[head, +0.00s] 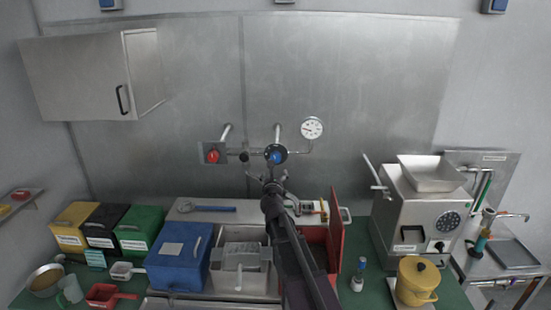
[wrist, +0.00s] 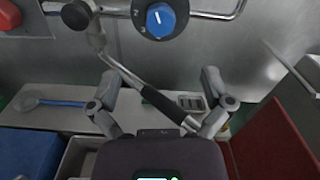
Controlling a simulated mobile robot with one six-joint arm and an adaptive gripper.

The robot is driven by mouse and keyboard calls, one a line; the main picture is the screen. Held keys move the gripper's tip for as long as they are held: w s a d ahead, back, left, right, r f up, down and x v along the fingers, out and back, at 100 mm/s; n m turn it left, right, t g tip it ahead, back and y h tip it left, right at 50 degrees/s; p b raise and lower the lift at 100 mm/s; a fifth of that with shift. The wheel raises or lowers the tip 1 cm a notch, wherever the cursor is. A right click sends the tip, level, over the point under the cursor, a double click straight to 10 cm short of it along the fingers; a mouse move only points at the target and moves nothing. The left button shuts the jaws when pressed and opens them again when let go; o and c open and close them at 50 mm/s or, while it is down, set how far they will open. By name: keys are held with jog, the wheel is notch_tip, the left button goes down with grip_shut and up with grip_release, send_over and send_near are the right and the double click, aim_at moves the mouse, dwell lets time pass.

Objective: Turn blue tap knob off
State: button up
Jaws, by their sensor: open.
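The blue tap knob (head: 276,156) sits on a round black dial on the pipework of the back wall. In the wrist view the blue knob (wrist: 160,20) is at the top, with a white mark pointing up and slightly left. My gripper (head: 275,181) is just below the knob in the head view. In the wrist view my gripper (wrist: 160,80) is open, its fingers spread apart below the knob and not touching it. A metal rod with a black grip (wrist: 160,101) slants across between the fingers.
A red knob (head: 213,156) is left of the blue one, and a pressure gauge (head: 312,128) is to the right. Below are a blue box (head: 172,270), a metal bin and a red box with its raised lid (head: 335,230). A grinder (head: 420,215) stands at right.

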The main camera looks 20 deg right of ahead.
aim_at(275, 158)
jog(key=x, duration=1.3)
jog(key=shift+w+d, duration=0.15)
jog(key=shift+w, duration=0.1)
jog(key=c, duration=1.1)
